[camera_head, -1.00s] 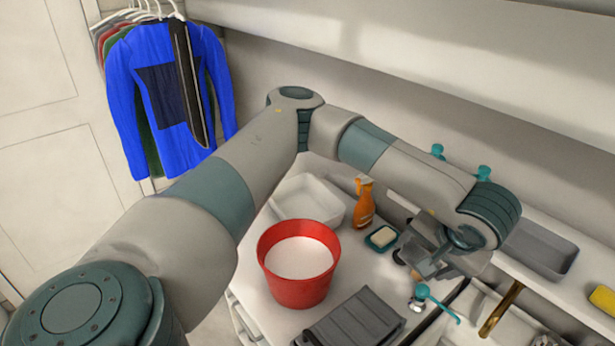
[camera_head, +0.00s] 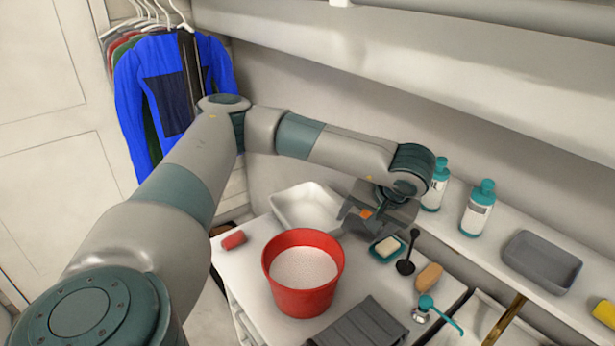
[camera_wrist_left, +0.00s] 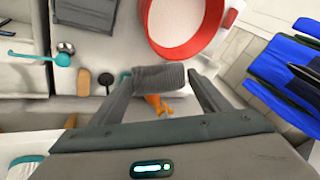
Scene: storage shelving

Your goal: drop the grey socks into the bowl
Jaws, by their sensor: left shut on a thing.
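My left gripper (camera_head: 368,216) hangs above the counter, to the right of and behind the red bowl (camera_head: 276,285). In the left wrist view, my left gripper (camera_wrist_left: 158,92) is shut on the grey socks (camera_wrist_left: 160,77), a ribbed grey bundle between its fingers. In the head view the socks are hard to tell from the grey gripper. The bowl has a white inside in the head view; its red rim (camera_wrist_left: 182,55) shows in the left wrist view, just beyond the socks. The socks are outside the rim there. My right gripper is not in view.
A white tray (camera_head: 290,220) stands behind the bowl. A soap dish (camera_head: 378,254), black brush (camera_head: 406,265) and tan brush (camera_head: 429,276) lie to the right. A folded grey cloth (camera_head: 360,325) lies in front. An orange spray bottle (camera_wrist_left: 157,103) is mostly hidden by my gripper.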

